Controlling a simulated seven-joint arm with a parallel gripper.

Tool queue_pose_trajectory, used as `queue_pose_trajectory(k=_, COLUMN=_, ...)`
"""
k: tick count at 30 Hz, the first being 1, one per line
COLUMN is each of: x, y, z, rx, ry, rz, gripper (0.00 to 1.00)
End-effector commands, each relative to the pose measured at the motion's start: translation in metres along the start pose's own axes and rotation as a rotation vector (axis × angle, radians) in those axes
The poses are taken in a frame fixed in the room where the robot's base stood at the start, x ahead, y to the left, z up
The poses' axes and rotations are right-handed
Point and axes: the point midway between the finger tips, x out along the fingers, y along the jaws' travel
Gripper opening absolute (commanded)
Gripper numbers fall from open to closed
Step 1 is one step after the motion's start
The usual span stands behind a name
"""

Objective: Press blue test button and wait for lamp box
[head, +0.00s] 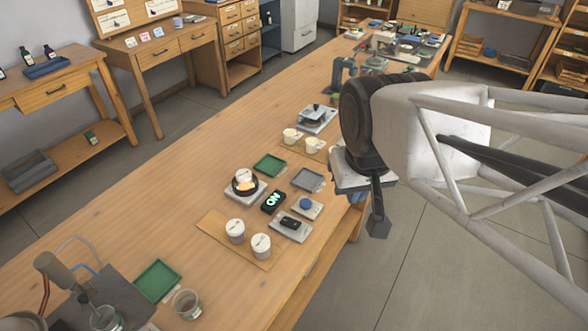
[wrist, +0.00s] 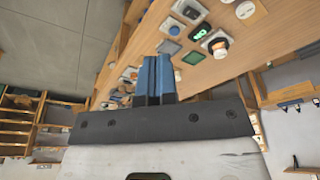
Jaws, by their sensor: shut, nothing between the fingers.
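The blue test button (head: 306,204) is a round blue cap on a pale square plate, on the wooden bench in the head view. The lamp box (head: 273,201) is a small black box left of it, lit with a green "ON". It also shows in the wrist view (wrist: 218,44). My gripper (head: 357,197) is right of the button in the head view, partly hidden by my wrist, apart from the button. In the wrist view, its blue fingers (wrist: 157,62) are together and empty.
A plate with a black switch (head: 290,225) is in front of the button. A grey tray (head: 307,179) and green tray (head: 269,165) lie behind.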

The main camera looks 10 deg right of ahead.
Motion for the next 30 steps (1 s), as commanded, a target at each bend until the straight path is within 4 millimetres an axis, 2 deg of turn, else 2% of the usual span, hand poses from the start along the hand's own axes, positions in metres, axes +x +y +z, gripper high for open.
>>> queue_pose_trajectory(k=19, x=0.002, y=-0.002, z=-0.002, rx=0.013, ry=-0.001, rz=-0.015, gripper=0.0)
queue_pose_trajectory(k=30, x=0.026, y=-0.028, z=-0.023, rx=0.167, ry=-0.01, rz=-0.172, gripper=0.0)
